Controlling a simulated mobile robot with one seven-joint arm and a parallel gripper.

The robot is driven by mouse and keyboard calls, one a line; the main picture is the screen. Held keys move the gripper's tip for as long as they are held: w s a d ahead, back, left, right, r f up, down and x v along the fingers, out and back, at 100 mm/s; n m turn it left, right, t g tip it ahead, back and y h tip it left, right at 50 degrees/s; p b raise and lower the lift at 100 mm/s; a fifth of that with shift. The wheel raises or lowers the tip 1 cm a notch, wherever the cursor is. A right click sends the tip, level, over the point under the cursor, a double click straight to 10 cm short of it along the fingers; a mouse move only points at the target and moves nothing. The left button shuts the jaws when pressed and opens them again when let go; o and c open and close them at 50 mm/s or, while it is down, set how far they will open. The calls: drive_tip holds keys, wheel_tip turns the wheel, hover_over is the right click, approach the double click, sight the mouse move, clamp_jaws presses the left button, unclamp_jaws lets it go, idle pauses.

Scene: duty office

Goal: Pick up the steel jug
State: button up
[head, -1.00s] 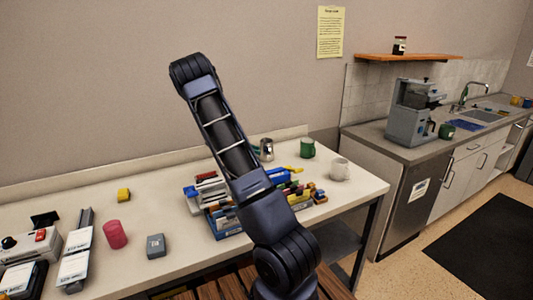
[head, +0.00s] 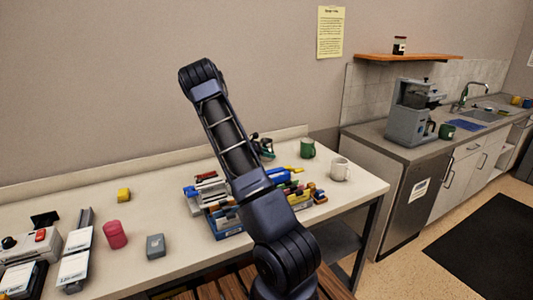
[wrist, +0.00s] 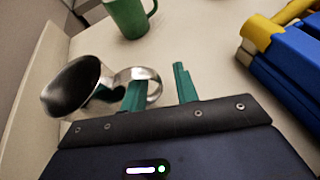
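The steel jug (wrist: 75,88) is at the left in the wrist view, shiny, with its dark open mouth facing the camera. Its looped handle (wrist: 155,89) points right toward my gripper (wrist: 158,75). The two green fingers stand apart. The left finger overlaps the handle loop, and the handle's outer bend shows between the fingers. The right finger is clear of the jug. I cannot tell if either finger touches the handle. In the head view my gripper (head: 265,150) is behind my arm near the table's back edge, and the jug is mostly hidden there.
A green mug (head: 307,149) stands just beyond the jug, and a white mug (head: 340,169) is to its right. A blue crate (head: 226,230) with several coloured items is in front. The wall is close behind.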

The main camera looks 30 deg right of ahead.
clamp_jaws()
drive_tip(key=shift+r, duration=0.1)
